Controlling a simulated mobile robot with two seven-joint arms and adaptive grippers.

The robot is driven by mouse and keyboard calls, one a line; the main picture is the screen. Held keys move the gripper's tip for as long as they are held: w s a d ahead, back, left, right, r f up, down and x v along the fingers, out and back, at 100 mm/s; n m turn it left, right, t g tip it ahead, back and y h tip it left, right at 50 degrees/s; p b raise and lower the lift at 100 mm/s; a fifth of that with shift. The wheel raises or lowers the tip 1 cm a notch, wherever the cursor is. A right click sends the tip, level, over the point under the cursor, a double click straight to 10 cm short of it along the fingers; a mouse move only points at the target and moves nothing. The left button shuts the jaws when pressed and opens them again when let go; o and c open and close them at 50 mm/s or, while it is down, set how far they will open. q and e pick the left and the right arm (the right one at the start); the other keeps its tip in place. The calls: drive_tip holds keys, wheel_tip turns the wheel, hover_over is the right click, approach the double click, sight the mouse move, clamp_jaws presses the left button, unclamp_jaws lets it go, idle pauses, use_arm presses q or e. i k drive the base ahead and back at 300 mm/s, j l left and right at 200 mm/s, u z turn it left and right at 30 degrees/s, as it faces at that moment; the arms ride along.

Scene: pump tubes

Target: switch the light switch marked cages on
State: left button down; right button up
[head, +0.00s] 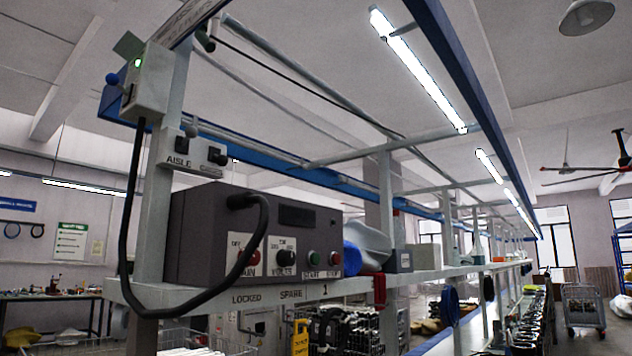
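A pale switch plate (200,168) is fixed to the post at the left, above a dark grey control box. It carries two dark switches. The left switch (182,145) has the word AISLE under it. The right switch (217,156) has no label that I can read, and I see no word CAGES anywhere. I cannot tell which way either switch is set. Neither of my grippers is in view.
The grey control box (230,262) with knobs and buttons stands on a shelf (205,301) below the plate. A thick black cable (124,255) loops in front of it from a small box (147,85) with a green light. Blue and white bundles (368,246) lie right of it.

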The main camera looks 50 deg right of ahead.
sight(221, 160)
drive_tip(key=i+z, duration=0.15)
drive_tip(key=z, duration=0.35)
drive_tip(key=i+z, duration=0.15)
drive_tip(key=z, duration=0.35)
drive_tip(key=i+j+z, duration=0.1)
drive_tip(key=z, duration=0.4)
drive_tip(key=i+j+z, duration=0.1)
drive_tip(key=z, duration=0.35)
drive_tip(key=i+j+z, duration=0.25)
drive_tip(key=z, duration=0.2)
drive_tip(key=i+j+z, duration=0.15)
drive_tip(key=j+z, duration=0.3)
drive_tip(key=l, duration=0.05)
